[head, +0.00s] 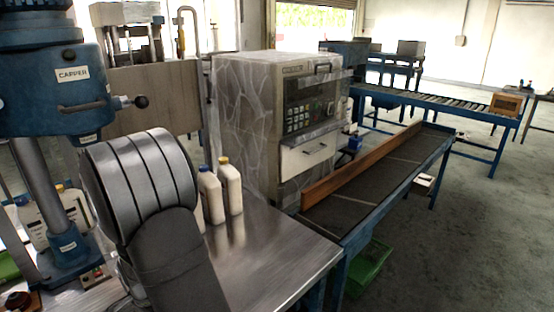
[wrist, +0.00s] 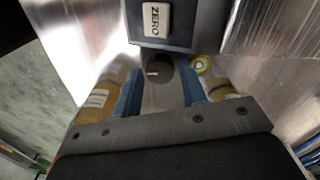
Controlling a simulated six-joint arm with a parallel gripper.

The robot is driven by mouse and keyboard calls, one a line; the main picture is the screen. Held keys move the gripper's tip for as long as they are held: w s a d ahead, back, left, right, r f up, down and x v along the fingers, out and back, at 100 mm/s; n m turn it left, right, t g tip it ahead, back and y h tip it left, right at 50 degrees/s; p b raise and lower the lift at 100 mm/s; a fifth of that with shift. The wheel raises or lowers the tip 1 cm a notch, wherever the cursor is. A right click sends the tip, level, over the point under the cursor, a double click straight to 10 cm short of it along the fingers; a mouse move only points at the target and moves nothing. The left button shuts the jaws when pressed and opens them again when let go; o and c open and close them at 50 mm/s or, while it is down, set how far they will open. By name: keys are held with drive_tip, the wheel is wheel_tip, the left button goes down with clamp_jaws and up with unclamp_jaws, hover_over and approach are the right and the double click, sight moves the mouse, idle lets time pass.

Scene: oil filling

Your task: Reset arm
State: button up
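My gripper (wrist: 161,88) shows in the wrist view as two blue fingers standing apart. It is open, with a dark round knob (wrist: 158,72) with a white mark showing between the fingers. I cannot tell whether either finger touches the knob. Just above the knob is a panel with a white button marked ZERO (wrist: 156,19). In the head view my grey arm link fills the lower left, and my gripper is not visible there.
A blue capper (head: 75,80) stands at the left. A blue-capped bottle (head: 210,196) and a yellow-capped bottle (head: 230,187) stand on the metal table (head: 270,258). Yellowish bottles flank my fingers in the wrist view (wrist: 100,95). A conveyor (head: 395,170) runs right of the stone-patterned machine (head: 245,125).

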drive_tip(key=shift+f, duration=0.2)
wheel_tip(320, 180, up, 17)
wheel_tip(320, 180, down, 17)
drive_tip(key=shift+f, duration=0.1)
drive_tip(key=shift+n, duration=0.5)
wheel_tip(320, 180, up, 17)
drive_tip(key=w+d+r+m, duration=0.1)
drive_tip(key=w+d+r, duration=0.1)
drive_tip(key=w, duration=0.3)
drive_tip(key=w+d+r+m, duration=0.1)
drive_tip(key=w+d+r, duration=0.1)
drive_tip(key=w, duration=0.3)
drive_tip(key=w+d+r+m+t+y, duration=0.1)
drive_tip(key=w+r, duration=0.2)
drive_tip(key=w, duration=0.3)
drive_tip(key=shift+d+r, duration=0.3)
drive_tip(key=shift+d, duration=0.1)
